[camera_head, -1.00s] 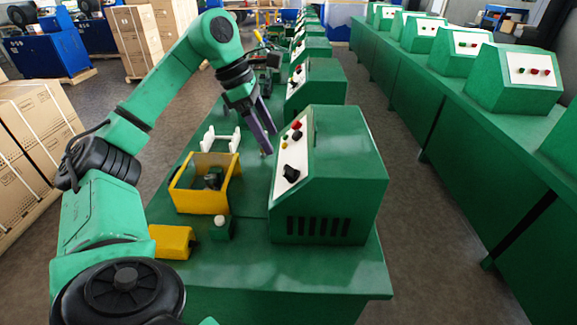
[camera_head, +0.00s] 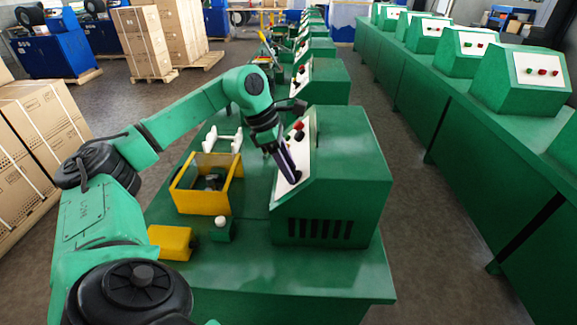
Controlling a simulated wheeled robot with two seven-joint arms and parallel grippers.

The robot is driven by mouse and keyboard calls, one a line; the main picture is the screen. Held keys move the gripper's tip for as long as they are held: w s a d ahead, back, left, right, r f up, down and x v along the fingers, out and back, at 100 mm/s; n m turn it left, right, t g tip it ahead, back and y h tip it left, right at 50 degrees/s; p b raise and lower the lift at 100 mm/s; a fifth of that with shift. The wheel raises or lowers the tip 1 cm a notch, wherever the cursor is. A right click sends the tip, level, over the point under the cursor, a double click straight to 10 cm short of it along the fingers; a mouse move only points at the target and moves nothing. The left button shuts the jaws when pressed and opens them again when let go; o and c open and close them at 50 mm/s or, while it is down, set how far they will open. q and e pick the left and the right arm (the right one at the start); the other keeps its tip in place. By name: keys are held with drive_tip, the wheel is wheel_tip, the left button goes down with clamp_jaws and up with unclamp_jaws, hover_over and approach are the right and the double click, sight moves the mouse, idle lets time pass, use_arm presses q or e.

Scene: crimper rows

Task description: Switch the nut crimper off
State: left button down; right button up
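The nut crimper (camera_head: 345,185) is a green box on the green bench, with a sloped white control panel (camera_head: 281,188) on its left face. A red button (camera_head: 299,125) and a dark button (camera_head: 299,135) show at the top of the panel. The black rotary knob lower on the panel is mostly hidden behind my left gripper (camera_head: 293,178). That gripper points down at the panel, with its fingertips at the knob. Its fingers look close together, but I cannot tell whether they grip the knob. My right gripper is not in view.
A yellow open guard frame (camera_head: 203,204) stands left of the crimper, with a white-topped green post (camera_head: 221,228) and a yellow block (camera_head: 172,242) in front. White brackets (camera_head: 222,140) lie behind it. More green machines line both benches.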

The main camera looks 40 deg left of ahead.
use_arm(q)
drive_tip(key=shift+r, duration=0.1)
